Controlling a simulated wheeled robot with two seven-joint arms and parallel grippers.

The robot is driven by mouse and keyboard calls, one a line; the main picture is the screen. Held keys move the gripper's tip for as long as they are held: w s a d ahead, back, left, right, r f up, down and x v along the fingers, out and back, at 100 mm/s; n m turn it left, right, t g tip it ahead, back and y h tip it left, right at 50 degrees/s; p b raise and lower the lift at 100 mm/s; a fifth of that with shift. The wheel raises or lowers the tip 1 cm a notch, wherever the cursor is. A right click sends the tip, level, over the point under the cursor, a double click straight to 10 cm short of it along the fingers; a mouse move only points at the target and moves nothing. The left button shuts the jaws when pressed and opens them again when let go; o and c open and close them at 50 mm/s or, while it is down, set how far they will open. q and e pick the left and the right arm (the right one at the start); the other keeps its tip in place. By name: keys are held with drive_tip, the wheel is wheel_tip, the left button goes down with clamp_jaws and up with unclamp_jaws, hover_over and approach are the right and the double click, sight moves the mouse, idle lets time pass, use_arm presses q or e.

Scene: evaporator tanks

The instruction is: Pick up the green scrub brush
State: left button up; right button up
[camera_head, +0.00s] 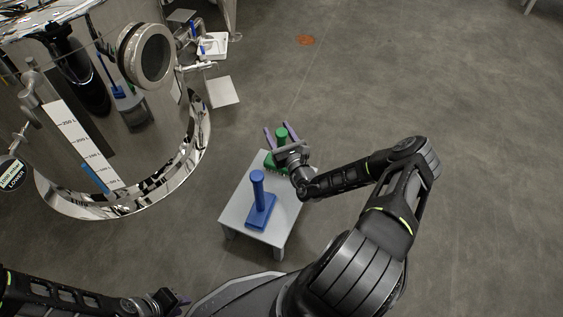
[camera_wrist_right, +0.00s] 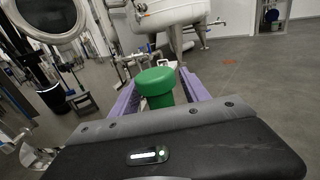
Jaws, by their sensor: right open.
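The green scrub brush (camera_head: 281,135) stands upright on the far part of a small grey table (camera_head: 236,207), its handle pointing up. My right gripper (camera_head: 275,131) is over the table at the brush, its purple fingers open on either side of the green handle. In the right wrist view the green handle (camera_wrist_right: 157,86) stands between the two open fingers (camera_wrist_right: 157,95), with gaps visible beside it. The brush's base is partly hidden by the gripper. My left gripper (camera_head: 172,299) is at the bottom edge of the head view, partly cut off, and its jaws are unclear.
A blue scrub brush (camera_head: 260,200) stands upright on the near part of the same table. A shiny steel tank (camera_head: 150,160) with a round hatch stands close at the left. The floor (camera_head: 480,120) to the right is clear.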

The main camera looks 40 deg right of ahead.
drive_tip(key=shift+c, duration=0.5)
clamp_jaws()
idle(0.3)
idle(0.8)
